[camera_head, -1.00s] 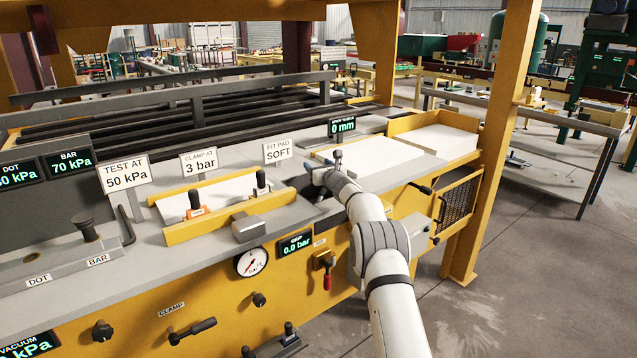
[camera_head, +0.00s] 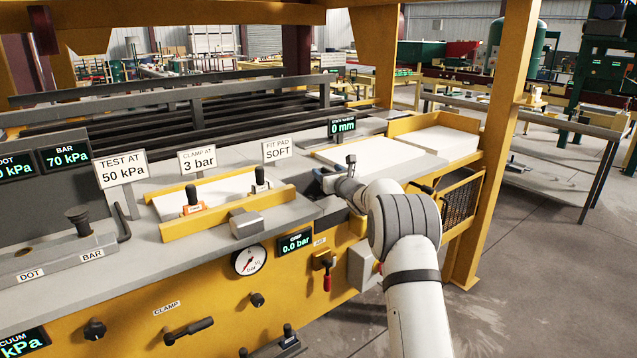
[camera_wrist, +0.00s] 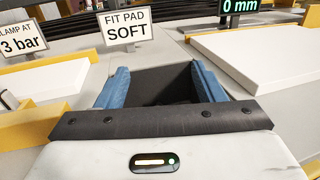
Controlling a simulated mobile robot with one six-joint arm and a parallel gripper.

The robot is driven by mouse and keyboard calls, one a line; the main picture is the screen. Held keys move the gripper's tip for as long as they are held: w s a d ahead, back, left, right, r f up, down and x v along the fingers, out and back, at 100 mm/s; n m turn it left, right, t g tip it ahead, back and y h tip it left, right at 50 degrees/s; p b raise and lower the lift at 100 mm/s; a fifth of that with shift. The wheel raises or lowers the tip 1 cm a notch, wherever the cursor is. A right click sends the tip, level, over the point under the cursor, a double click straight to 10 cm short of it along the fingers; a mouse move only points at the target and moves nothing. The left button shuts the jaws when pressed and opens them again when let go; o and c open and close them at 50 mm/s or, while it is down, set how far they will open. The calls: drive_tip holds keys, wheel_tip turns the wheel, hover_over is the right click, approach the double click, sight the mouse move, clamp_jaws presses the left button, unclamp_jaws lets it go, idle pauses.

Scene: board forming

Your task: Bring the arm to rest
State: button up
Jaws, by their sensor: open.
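My gripper (camera_wrist: 155,85) is open in the wrist view, with its two blue fingers apart and a dark gap between them. No object shows between the fingers. In the head view my gripper (camera_head: 325,180) is small and partly hidden by my wrist. It is over the grey bench top, just right of the yellow-railed fixture and below the FIT PAD SOFT sign (camera_head: 276,150). My white arm reaches up from the lower right of the head view.
White boards lie at the back right (camera_head: 375,154) and in a yellow tray (camera_head: 440,143). The yellow-railed fixture (camera_head: 195,228) holds a white board and two dark-handled clamps. A yellow post (camera_head: 500,140) stands right of my arm.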

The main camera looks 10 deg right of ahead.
idle(0.3)
drive_tip(key=s+a+r+n+g+y, duration=0.4)
drive_tip(key=s+a+r+n, duration=0.25)
drive_tip(key=s+n, duration=0.4)
drive_tip(key=s+a+f+n+g, duration=0.1)
drive_tip(key=s+a+n+g, duration=0.3)
drive_tip(key=s, duration=0.6)
drive_tip(key=s+a+n+g, duration=0.1)
drive_tip(key=s+n, duration=0.4)
drive_tip(key=s, duration=0.4)
drive_tip(key=s+d+f+n+g+h, duration=0.2)
drive_tip(key=s+d+f+n+h, duration=0.1)
drive_tip(key=s, duration=0.7)
drive_tip(key=s+d+f+n+g+h, duration=0.1)
drive_tip(key=s+d+f+n+h, duration=0.2)
drive_tip(key=s, duration=0.8)
drive_tip(key=s+d+f+n+g+h, duration=0.2)
drive_tip(key=s+n, duration=0.5)
drive_tip(key=s, duration=0.4)
wheel_tip(320, 180, down, 2)
drive_tip(key=d+h, duration=0.1)
drive_tip(key=d, duration=0.2)
drive_tip(key=shift+s+g, duration=0.2)
drive_tip(key=shift+g, duration=0.1)
